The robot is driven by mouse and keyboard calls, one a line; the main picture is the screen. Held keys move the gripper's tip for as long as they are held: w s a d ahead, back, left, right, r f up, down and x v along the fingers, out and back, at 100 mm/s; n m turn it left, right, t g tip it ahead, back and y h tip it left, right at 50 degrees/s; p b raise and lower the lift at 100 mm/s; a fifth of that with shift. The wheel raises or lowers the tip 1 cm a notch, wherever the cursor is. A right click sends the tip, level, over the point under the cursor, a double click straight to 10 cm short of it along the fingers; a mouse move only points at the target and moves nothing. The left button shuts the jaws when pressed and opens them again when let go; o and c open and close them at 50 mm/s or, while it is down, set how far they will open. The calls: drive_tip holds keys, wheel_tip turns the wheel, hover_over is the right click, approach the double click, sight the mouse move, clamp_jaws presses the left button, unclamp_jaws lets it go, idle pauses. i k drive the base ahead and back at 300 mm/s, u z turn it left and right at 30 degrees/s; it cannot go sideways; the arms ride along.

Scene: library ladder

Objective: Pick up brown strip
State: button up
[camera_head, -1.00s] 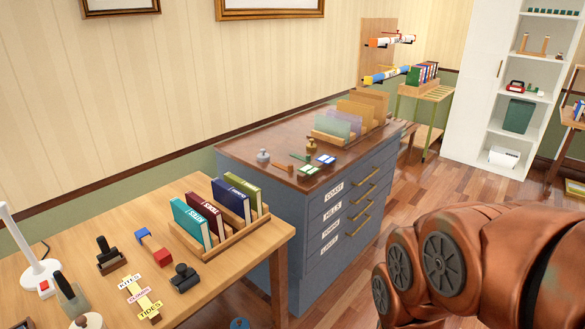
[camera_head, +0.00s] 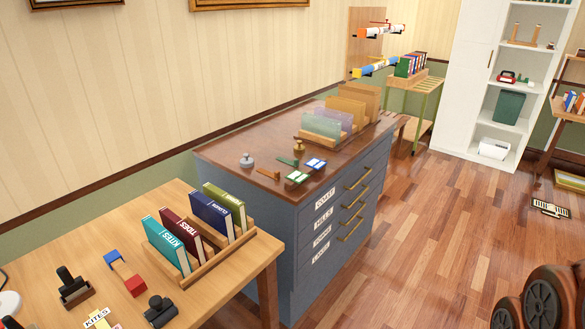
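A small brown strip (camera_head: 267,173) appears to lie on the brown top of the blue-grey drawer cabinet (camera_head: 225,160), near its front left edge. It is small in the picture, so its exact shape is hard to tell. A similar green strip (camera_head: 288,161) lies just behind and to the right of it. My gripper is not in view.
A grey weight (camera_head: 246,161), a brass weight (camera_head: 299,147) and green and blue cases (camera_head: 298,177) sit near the strip. A file rack (camera_head: 322,138) stands behind. The wooden table (camera_head: 115,220) at front left holds books and stamps. The floor (camera_head: 420,230) right of the cabinet is mostly clear.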

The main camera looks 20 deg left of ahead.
sight(277, 174)
drive_tip(key=u, duration=0.05)
drive_tip(key=i, duration=2.4)
drive_tip(key=u, duration=3.9)
